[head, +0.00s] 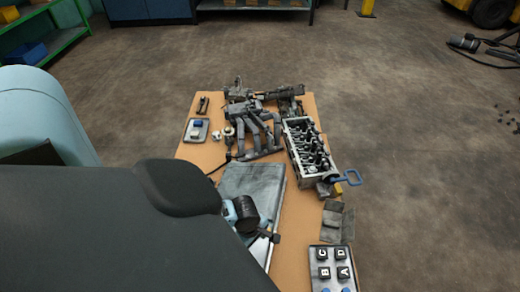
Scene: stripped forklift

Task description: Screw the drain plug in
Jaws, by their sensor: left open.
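A grey, flat metal part like an oil pan (262,181) lies on the tan bench top (199,160), partly covered by my left arm. My left gripper (272,238) is a small dark shape beyond my wrist, low over the near part of this pan. It is open, and I see nothing held in it. Its fingers are small and partly hidden by the wrist. I cannot make out the drain plug or its hole. My right gripper is not in view.
A cylinder head (309,146), a manifold (262,130) and a blue-handled tool (347,179) lie farther back. A small tray (196,138) is at the left. Lettered black blocks stand on a plate (315,252) at the near right. Open floor surrounds the bench.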

